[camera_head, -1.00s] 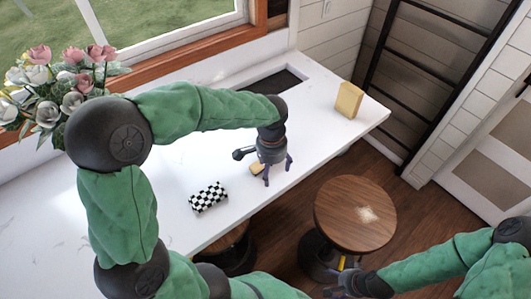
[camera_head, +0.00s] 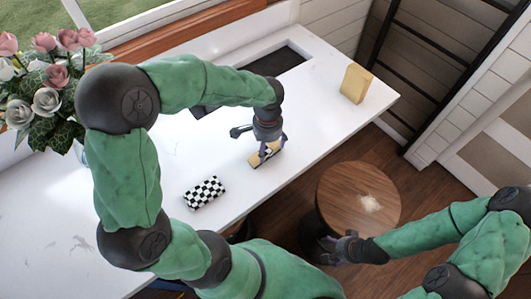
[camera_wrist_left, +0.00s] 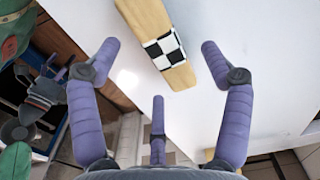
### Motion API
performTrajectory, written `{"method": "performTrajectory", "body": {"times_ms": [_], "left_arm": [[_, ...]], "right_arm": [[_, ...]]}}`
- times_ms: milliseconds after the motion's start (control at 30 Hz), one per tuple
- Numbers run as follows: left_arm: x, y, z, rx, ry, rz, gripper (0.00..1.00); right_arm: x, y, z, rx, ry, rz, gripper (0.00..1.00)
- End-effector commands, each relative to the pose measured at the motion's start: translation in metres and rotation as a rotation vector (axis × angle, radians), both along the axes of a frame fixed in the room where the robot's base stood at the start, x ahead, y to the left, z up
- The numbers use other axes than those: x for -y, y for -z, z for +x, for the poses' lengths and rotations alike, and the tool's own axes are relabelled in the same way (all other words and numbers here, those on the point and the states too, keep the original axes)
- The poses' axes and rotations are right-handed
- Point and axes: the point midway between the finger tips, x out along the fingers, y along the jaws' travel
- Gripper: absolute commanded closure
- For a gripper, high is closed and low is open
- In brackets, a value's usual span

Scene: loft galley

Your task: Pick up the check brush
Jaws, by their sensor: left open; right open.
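The check brush, a tan wooden bar with a black-and-white checked band, lies on the white counter (camera_head: 150,170). In the head view the brush (camera_head: 254,160) is partly hidden by my left gripper (camera_head: 267,150), which is just above it. In the left wrist view the brush's checked band (camera_wrist_left: 165,50) lies between the spread purple fingers of my left gripper (camera_wrist_left: 158,60), with no visible grip on it. The left gripper is open. My right gripper (camera_head: 338,248) is open and empty, low beside the round stool.
A black-and-white checked block (camera_head: 205,193) lies on the counter left of the brush. A yellow block (camera_head: 356,83) stands near the counter's far right end. A round wooden stool (camera_head: 350,195) stands in front of the counter. Flowers (camera_head: 45,90) are at the left.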

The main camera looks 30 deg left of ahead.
Motion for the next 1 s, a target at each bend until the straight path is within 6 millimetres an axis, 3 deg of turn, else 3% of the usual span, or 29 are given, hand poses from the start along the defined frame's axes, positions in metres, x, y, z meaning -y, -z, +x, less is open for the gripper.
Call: {"method": "performTrajectory", "body": {"times_ms": [233, 567, 800, 1000], "left_arm": [[0.001, 0.035, -0.003, -0.002, 0.000, 0.000, 0.21], [0.000, 0.041, -0.003, 0.000, -0.001, 0.000, 0.21], [0.001, 0.041, -0.003, 0.000, -0.001, 0.000, 0.84], [0.001, 0.041, -0.003, 0.000, -0.001, 0.000, 0.84]], "right_arm": [[0.000, 0.005, 0.000, 0.000, 0.000, 0.000, 0.22], [0.000, 0.005, 0.000, 0.000, 0.000, 0.000, 0.22], [0.000, 0.005, 0.000, 0.000, 0.000, 0.000, 0.22], [0.000, 0.005, 0.000, 0.000, 0.000, 0.000, 0.22]]}}
